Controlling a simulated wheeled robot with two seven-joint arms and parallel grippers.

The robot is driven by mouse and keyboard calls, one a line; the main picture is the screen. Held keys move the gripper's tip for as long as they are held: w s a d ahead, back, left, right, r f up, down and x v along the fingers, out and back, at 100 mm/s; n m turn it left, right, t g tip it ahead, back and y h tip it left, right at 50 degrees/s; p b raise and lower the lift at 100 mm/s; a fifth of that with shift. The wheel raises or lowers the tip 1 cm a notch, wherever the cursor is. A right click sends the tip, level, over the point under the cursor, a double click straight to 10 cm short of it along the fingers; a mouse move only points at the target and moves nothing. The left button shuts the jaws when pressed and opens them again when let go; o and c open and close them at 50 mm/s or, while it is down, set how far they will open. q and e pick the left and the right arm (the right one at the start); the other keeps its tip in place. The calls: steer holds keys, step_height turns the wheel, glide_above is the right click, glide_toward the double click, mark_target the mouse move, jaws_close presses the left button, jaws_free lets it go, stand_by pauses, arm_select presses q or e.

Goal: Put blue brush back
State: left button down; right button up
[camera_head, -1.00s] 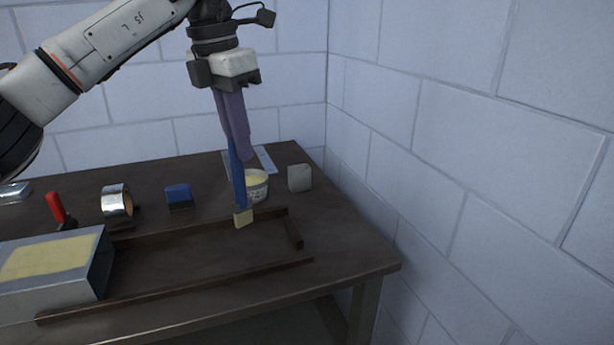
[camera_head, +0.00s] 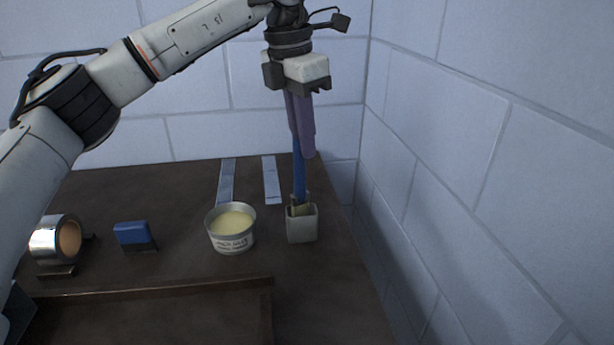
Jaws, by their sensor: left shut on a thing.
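My left gripper (camera_head: 301,125) is shut on the blue brush (camera_head: 299,175) and holds it upright, bristles down. The brush's pale tip (camera_head: 301,209) is at the opening of a small grey square holder (camera_head: 302,228) at the right of the table. The lower end of the bristles is partly hidden by the holder's front wall, so I cannot tell how deep it sits. My right gripper is not in view.
A tub of pale yellow paste (camera_head: 232,228) stands just left of the holder. Two metal strips (camera_head: 227,182) lie behind it. A blue block (camera_head: 133,234) and a tape roll (camera_head: 57,240) are further left. A wooden frame (camera_head: 150,290) lies in front. A wall rises at the right.

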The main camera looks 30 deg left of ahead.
mark_target(305, 166)
arm_select(q)
steer(key=shift+w+f, duration=0.1)
steer(key=shift+f, duration=2.6)
steer(key=c, duration=1.8)
jaws_free()
steer(key=r, duration=0.4)
steer(key=s+r, duration=0.1)
steer(key=r, duration=0.7)
steer(key=shift+s+a+r+p, duration=0.1)
steer(key=shift+s+a+p, duration=0.15)
steer(key=shift+a+p, duration=0.1)
